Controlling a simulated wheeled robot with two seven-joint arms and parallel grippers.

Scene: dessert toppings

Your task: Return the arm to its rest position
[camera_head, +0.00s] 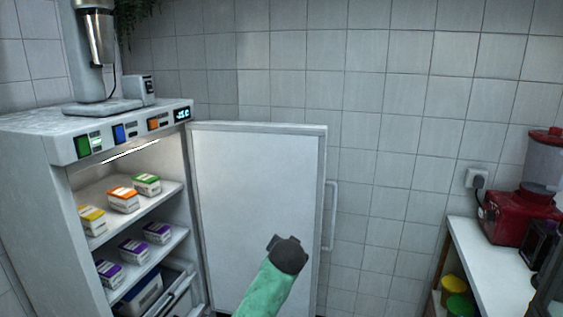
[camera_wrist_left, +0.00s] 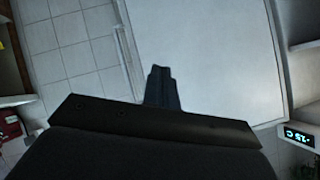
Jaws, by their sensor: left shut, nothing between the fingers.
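My left gripper (camera_head: 275,243) is dark, at the end of a green arm that comes up from the bottom middle of the head view. It appears in front of the open fridge door (camera_head: 255,190), and I cannot tell how far it is from the door. In the left wrist view the fingers (camera_wrist_left: 161,88) are together and empty, with the pale door (camera_wrist_left: 215,50) behind them. My right gripper is not in view.
The open fridge (camera_head: 128,190) stands at left, with several small cartons on its shelves. The door handle (camera_head: 331,215) is on the door's right edge. A counter (camera_head: 490,255) with a red blender (camera_head: 515,217) is at right. Bare tiled wall lies between.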

